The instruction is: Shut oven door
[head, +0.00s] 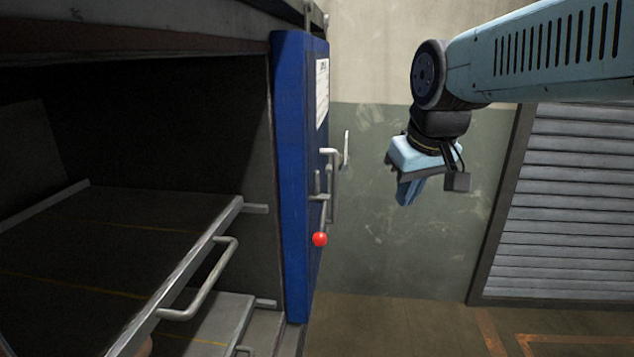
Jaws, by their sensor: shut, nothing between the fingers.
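The oven (266,140) fills the left half of the head view, with its dark inside in view. Its blue door (293,170) stands open at the oven's right edge, seen nearly edge-on. The door's outer face carries a metal handle (334,185), a white label and a red ball knob (320,239). My gripper (405,200) hangs pointing down to the right of the door, in front of the wall in the picture. It is shut and empty, apart from the handle in the picture.
A pull-out shelf (178,282) with a bar handle (208,285) is inside the oven, and a lower shelf shows below it. A grey roller shutter (572,200) is at the right. Bare floor (400,330) lies right of the door.

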